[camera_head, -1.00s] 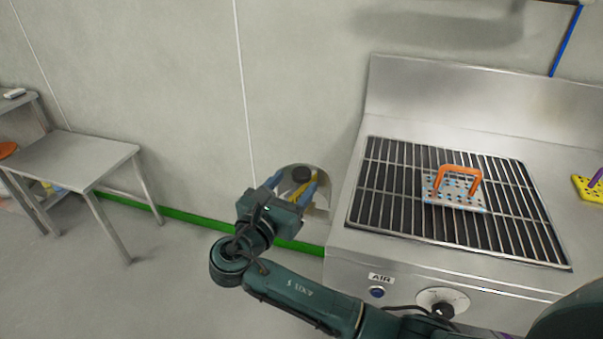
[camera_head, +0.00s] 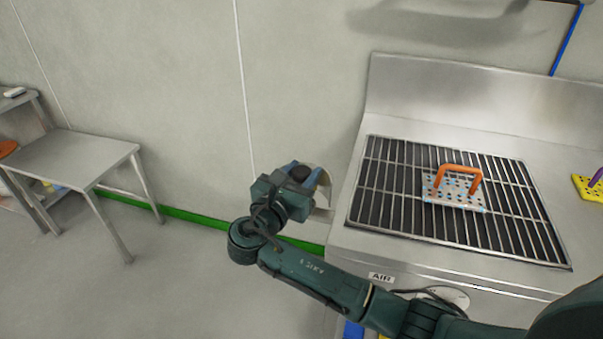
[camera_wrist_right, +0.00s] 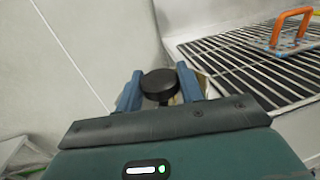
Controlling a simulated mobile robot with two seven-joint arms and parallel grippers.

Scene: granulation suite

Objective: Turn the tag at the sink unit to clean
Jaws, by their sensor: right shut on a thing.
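The sink unit (camera_head: 400,250) is a steel top with a black grate. At its left side a round, pale tag (camera_head: 323,186) shows only in part, behind my gripper. A black knob (camera_head: 300,172) stands at the tag's middle; it also shows in the right wrist view (camera_wrist_right: 160,82). My right gripper (camera_head: 305,179) is at the tag, with its blue fingers on both sides of the knob, shut on it. In the right wrist view the gripper (camera_wrist_right: 160,92) frames the knob. The tag's markings are hidden. My left gripper is not in view.
On the grate (camera_head: 400,205) lies a perforated plate with an orange handle (camera_head: 460,172). A yellow perforated piece (camera_head: 588,188) lies farther right. A steel table (camera_head: 75,158) stands at the left. The floor between is clear.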

